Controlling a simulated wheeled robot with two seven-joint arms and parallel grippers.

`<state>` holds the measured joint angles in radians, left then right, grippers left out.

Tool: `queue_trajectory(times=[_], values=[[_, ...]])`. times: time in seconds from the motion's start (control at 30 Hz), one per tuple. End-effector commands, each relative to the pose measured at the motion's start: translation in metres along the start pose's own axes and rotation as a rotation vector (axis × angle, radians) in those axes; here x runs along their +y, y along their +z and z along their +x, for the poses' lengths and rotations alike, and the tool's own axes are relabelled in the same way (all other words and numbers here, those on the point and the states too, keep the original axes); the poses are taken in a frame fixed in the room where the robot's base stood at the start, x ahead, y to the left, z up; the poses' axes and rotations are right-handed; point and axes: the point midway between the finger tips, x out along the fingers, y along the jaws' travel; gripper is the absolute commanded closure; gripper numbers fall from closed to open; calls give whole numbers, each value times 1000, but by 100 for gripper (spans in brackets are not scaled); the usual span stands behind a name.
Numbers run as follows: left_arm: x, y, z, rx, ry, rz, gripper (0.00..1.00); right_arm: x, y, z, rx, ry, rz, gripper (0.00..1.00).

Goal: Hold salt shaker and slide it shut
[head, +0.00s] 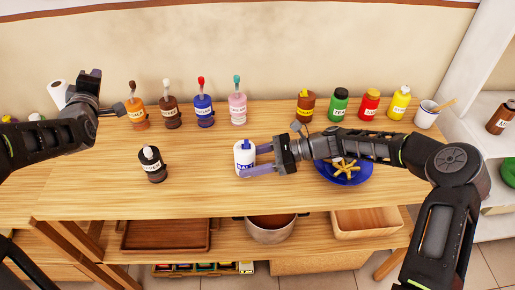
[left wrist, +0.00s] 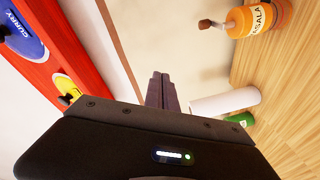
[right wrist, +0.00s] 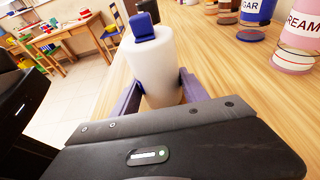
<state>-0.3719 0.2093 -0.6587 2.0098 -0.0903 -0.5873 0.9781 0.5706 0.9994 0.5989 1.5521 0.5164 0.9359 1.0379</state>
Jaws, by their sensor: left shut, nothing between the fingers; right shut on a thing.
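The salt shaker (head: 242,156) is a white bottle with a blue label and a blue top, standing upright on the wooden table in the head view. Its white body and blue lid (right wrist: 146,25) show in the right wrist view. My right gripper (head: 257,160) is shut on the shaker's body from the right, a finger on each side (right wrist: 160,92). Whether the lid's slide is open I cannot tell. My left gripper (head: 118,109) is shut and empty, raised near the orange masala jar; its closed fingers show in the left wrist view (left wrist: 162,92).
A dark bottle (head: 152,164) stands left of the shaker. Jars with spoons, including the orange jar (head: 138,118), line the back, with sauce bottles (head: 339,104) further right. A blue plate of fries (head: 358,172) lies under my right arm. The front middle of the table is clear.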

Motion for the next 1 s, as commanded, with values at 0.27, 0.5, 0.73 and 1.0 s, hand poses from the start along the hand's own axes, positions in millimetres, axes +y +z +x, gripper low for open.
queue_trajectory(times=[0.27,0.5,0.73,1.0], values=[[162,85,-31,-8,308,-242,100,0,0,0,0,0,0,71],[237,174,-84,26,424,-122,100,0,0,0,0,0,0,71],[227,266,-119,92,364,380,100,0,0,0,0,0,0,71],[180,364,-174,147,254,1075,100,0,0,0,0,0,0,71]])
